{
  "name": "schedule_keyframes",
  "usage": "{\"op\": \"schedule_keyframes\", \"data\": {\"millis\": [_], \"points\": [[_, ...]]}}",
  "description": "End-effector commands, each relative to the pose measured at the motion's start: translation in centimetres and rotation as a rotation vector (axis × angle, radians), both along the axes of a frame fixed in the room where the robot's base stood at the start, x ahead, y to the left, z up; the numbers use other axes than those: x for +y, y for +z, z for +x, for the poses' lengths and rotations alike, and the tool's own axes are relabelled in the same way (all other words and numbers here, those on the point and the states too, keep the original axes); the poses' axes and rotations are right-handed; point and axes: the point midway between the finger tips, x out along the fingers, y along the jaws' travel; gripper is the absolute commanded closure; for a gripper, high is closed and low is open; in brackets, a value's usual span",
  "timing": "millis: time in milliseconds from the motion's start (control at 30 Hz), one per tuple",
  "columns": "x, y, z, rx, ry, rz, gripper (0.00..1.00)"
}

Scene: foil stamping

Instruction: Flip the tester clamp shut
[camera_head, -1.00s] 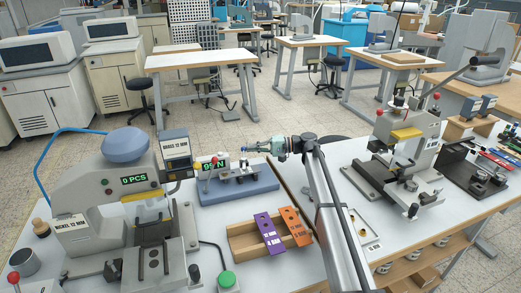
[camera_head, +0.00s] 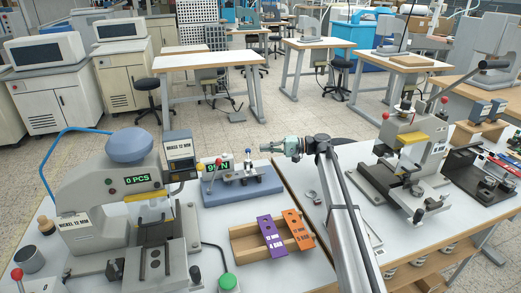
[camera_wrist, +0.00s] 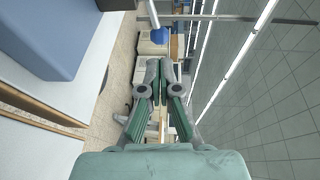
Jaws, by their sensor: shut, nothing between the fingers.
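In the wrist view my gripper (camera_wrist: 161,66) is shut and empty. A blue block at upper left there looks like the tester base (camera_wrist: 45,35).
A stamping press (camera_head: 100,205) stands left of the tester, another press (camera_head: 410,160) on the right table. A wooden rack (camera_head: 245,245) with purple and orange strips lies in front of the tester. A green button (camera_head: 227,281) is near the front. Space above the tester is clear.

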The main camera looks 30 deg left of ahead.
Motion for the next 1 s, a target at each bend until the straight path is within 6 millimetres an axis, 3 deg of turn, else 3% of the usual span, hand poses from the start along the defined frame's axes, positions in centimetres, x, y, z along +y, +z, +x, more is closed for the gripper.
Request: {"op": "schedule_keyframes", "data": {"millis": [300,500,1000], "points": [[-5.1,0.4,4.2,0.000,-0.002,0.000,1.00],[-7.2,0.7,5.8,0.000,0.000,0.000,1.00],[-8.1,0.9,6.3,0.000,0.001,0.000,1.00]]}}
